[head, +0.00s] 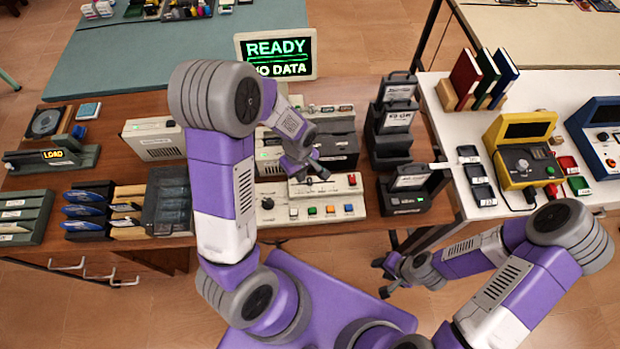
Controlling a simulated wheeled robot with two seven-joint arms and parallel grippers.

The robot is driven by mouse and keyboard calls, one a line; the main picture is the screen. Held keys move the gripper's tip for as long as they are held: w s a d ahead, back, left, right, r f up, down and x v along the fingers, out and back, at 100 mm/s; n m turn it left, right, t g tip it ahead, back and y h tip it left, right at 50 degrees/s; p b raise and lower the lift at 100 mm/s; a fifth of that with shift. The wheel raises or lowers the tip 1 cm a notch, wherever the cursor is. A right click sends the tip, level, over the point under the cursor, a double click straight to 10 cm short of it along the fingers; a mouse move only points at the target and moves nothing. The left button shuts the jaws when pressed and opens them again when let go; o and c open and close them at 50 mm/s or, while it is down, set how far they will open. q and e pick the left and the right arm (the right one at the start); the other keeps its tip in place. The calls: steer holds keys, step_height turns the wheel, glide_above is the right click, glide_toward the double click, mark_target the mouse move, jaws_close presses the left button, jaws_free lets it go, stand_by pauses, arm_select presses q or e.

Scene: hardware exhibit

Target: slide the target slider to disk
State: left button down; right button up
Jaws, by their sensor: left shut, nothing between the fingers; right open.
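A cream control panel (285,217) sits on the wooden table in the middle, with a black knob, a row of coloured buttons and a red button. My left gripper (314,176) is shut and empty over the panel's upper part, by a pale strip there; I cannot tell whether it touches. The target slider and its "disk" label cannot be made out; the gripper and arm cover part of the panel. A screen (278,55) behind reads "READY" and "NO DATA". My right gripper (381,278) is open and empty, in front of the table's edge.
Black docking units (391,135) stand right of the panel. A black cartridge box (168,203) and a rack of blue disks (88,210) stand left. A white table (455,195) at the right holds a yellow console (525,155). My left arm crosses the table's middle.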

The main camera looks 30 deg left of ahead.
mark_target(310, 180)
arm_select(q)
steer(key=shift+f+b, duration=1.3)
steer(key=shift+f, duration=0.2)
stand_by(0.3)
steer(key=shift+w+d, duration=0.5)
steer(key=shift+d, duration=0.25)
steer(key=shift+w+d, duration=0.45)
steer(key=shift+d, duration=0.25)
stand_by(0.7)
steer(key=shift+s+a, duration=0.15)
steer(key=shift+a, duration=0.1)
steer(key=shift+r, duration=0.2)
step_height(310, 180, up, 7)
steer(key=p, duration=0.5)
steer(key=shift+f+p, duration=0.1)
steer(key=shift+p, duration=0.2)
stand_by(0.4)
